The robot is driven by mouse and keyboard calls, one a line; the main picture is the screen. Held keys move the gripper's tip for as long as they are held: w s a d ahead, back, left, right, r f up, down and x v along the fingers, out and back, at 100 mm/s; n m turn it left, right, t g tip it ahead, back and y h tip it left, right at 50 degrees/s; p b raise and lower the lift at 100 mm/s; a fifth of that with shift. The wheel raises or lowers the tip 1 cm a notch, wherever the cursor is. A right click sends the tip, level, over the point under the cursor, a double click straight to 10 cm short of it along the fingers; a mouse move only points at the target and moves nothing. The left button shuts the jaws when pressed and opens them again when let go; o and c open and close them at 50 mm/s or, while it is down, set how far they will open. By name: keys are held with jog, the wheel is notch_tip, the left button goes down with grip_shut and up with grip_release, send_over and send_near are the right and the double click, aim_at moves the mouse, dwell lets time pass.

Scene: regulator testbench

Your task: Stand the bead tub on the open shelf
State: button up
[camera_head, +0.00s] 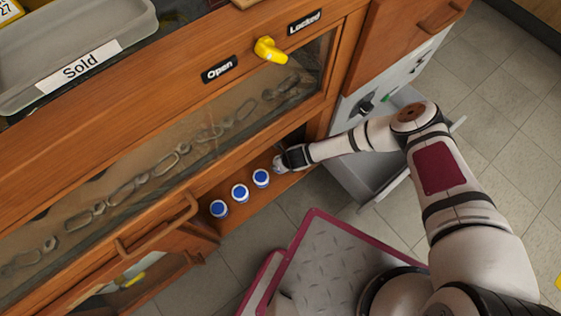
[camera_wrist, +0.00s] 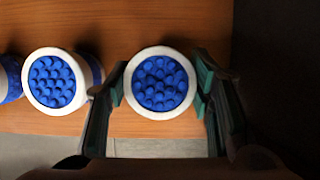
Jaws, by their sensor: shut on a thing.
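My gripper (camera_head: 281,163) is at the right end of the low open wooden shelf (camera_head: 232,218). In the wrist view my gripper (camera_wrist: 160,88) has its fingers on both sides of a white tub with blue beads on top (camera_wrist: 160,82), the bead tub, and is shut on it. In the head view my gripper mostly hides this tub. It looks upright over the shelf; I cannot tell whether its base touches. Left of it, similar blue-topped tubs stand in a row, the nearest (camera_head: 261,177) close beside my left finger, also in the wrist view (camera_wrist: 55,80).
Above the shelf is a glass-fronted case of chain links (camera_head: 150,175) with a yellow knob (camera_head: 268,50) between "Open" and "Locked" labels. A grey "Sold" tray (camera_head: 120,30) is on top. A dark surface (camera_wrist: 275,80) is close right of my gripper. An open grey drawer (camera_head: 355,180) stands right.

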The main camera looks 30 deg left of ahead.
jog(key=o, duration=1.3)
jog(key=shift+f, duration=0.1)
jog(key=p+v, duration=0.5)
jog(key=v, duration=0.7)
